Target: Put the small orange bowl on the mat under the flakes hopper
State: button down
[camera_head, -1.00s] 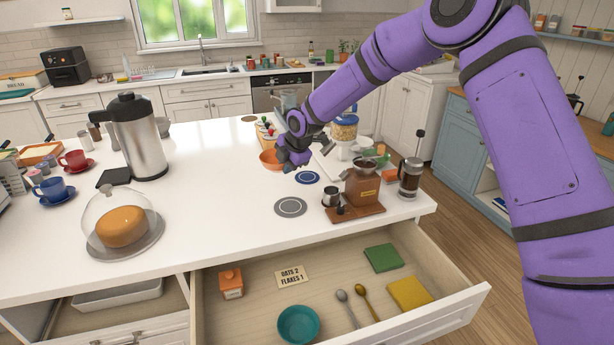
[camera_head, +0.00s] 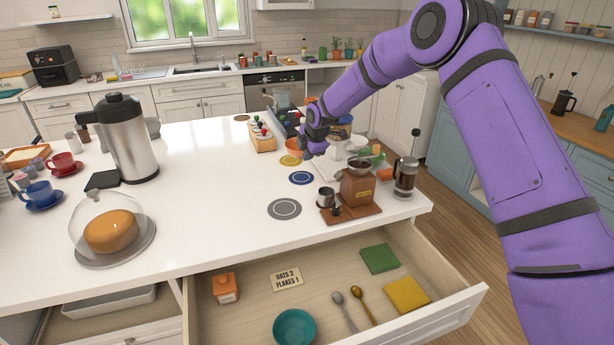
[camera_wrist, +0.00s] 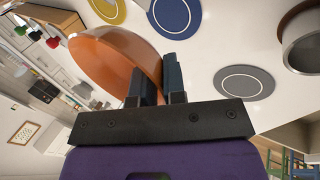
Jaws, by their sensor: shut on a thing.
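The small orange bowl (camera_head: 294,149) is at the far part of the white counter, beside a yellow mat. My gripper (camera_head: 307,151) is shut on its rim. In the wrist view the bowl (camera_wrist: 105,55) leans away to the left from the fingers (camera_wrist: 160,85); I cannot tell how far it is above the counter. The flakes hopper (camera_head: 342,129) appears to be the golden-filled container just right of my gripper, partly hidden by my arm. A mat under it cannot be made out.
Yellow (camera_head: 289,160), blue (camera_head: 301,178) and grey (camera_head: 284,209) round mats lie on the counter. A brown grinder (camera_head: 356,190) and a French press (camera_head: 405,177) stand right. A rack with coloured knobs (camera_head: 262,138) is left of the bowl. The front drawer (camera_head: 350,290) is open.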

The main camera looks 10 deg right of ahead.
aim_at(305, 181)
jog(key=shift+f, duration=4.25)
jog(key=shift+f, duration=0.1)
jog(key=c, duration=1.2)
grip_release()
